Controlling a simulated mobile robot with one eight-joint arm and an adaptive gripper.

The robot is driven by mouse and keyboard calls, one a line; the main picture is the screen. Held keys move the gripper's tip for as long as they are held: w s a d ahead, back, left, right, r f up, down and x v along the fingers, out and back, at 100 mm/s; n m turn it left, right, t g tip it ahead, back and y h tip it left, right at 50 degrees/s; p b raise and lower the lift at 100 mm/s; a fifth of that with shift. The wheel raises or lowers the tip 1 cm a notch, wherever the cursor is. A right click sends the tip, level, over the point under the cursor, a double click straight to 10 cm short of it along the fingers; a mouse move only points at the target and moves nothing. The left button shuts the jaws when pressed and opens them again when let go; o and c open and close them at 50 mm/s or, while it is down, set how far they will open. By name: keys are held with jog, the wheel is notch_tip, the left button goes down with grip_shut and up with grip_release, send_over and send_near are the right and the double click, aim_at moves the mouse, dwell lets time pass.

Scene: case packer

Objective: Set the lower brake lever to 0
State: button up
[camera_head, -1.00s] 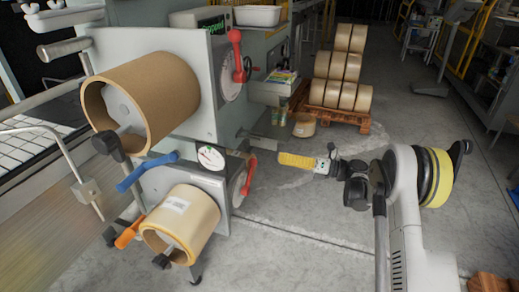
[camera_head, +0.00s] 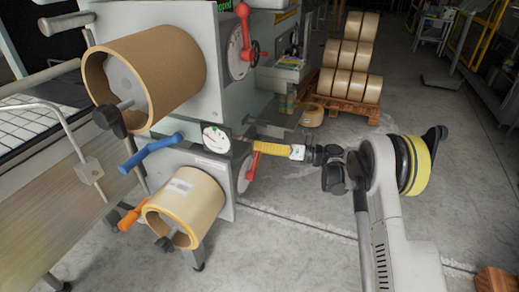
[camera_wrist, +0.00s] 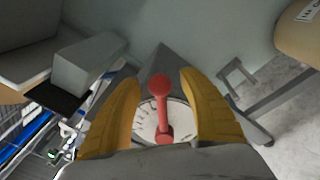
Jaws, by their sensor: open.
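The lower brake lever (camera_head: 252,166) is red and stands on a round pale dial (camera_head: 242,176) on the side of the machine, beside the lower roll. In the wrist view the red lever (camera_wrist: 161,110) with its round knob lies between my two yellow fingers, over the dial (camera_wrist: 148,121) with dark marks. My gripper (camera_wrist: 162,97) is open, with a gap on both sides of the lever. In the head view my gripper (camera_head: 258,145) reaches in from the right, at the upper part of the lever and partly covering it. The dial's numbers are too small to read.
The upper red lever (camera_head: 244,30) sits on its own dial above. A large brown core (camera_head: 150,75) and a smaller tan roll (camera_head: 190,205) stick out to the left. A gauge (camera_head: 216,139) is close to my gripper.

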jog(key=shift+c, duration=0.3)
grip_shut()
jog(key=shift+r, duration=0.15)
